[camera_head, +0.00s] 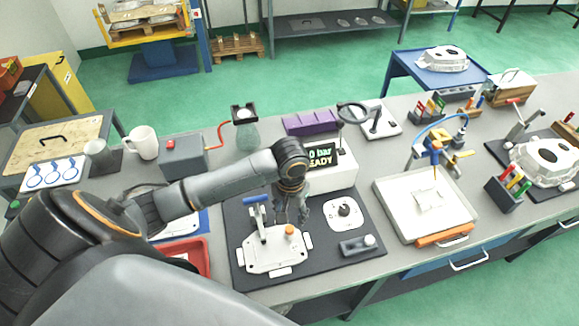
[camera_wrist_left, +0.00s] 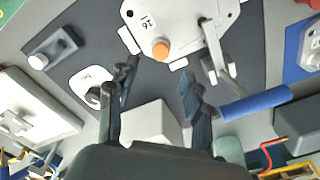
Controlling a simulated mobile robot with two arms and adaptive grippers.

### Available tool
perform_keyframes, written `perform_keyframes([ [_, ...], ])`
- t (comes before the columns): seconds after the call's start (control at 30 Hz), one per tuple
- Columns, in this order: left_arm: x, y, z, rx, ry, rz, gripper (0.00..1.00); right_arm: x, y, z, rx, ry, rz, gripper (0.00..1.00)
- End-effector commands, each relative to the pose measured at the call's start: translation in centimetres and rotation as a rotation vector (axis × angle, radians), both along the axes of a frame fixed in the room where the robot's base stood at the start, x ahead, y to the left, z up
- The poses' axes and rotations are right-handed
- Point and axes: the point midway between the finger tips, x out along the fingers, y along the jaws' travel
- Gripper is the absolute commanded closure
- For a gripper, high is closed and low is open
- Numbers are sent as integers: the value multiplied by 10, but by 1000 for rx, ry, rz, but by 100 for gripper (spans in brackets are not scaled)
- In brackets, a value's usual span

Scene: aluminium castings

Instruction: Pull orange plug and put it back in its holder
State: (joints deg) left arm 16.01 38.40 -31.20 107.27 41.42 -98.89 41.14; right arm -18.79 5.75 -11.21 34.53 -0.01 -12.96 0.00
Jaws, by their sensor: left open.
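The orange plug (camera_head: 289,230) sits upright on the right part of a white casting (camera_head: 262,257) on a dark mat. In the left wrist view the orange plug (camera_wrist_left: 161,49) stands beyond the fingertips, close to the casting's edge. My left gripper (camera_head: 291,217) is open, pointing down behind the plug and apart from it. In the left wrist view its two fingers (camera_wrist_left: 157,76) are spread with nothing between them. My right gripper is not in view.
A blue-handled lever clamp (camera_head: 256,212) rises at the casting's back left. A white plate with a black knob (camera_head: 343,211) lies to its right. A display box reading "READY" (camera_head: 330,172) stands behind. A red tray (camera_head: 196,256) lies left of the mat.

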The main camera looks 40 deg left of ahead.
Motion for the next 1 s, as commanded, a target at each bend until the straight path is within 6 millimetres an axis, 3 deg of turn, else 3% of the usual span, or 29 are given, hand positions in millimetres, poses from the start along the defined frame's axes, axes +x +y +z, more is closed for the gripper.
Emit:
perform_keyframes([
  [0.17,-1,0,-11,0,2,-1,50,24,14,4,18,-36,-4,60],
  [0.3,-7,-2,-27,0,6,0,50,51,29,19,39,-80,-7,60],
  [0.37,-9,-2,-36,0,4,0,50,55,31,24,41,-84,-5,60],
  [0.53,-8,-2,-58,0,1,0,50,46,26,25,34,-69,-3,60],
  [0.8,-7,-2,-62,0,-1,-1,50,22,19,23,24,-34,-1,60],
  [1.0,-7,-2,-62,0,-1,-1,86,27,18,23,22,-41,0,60],
])
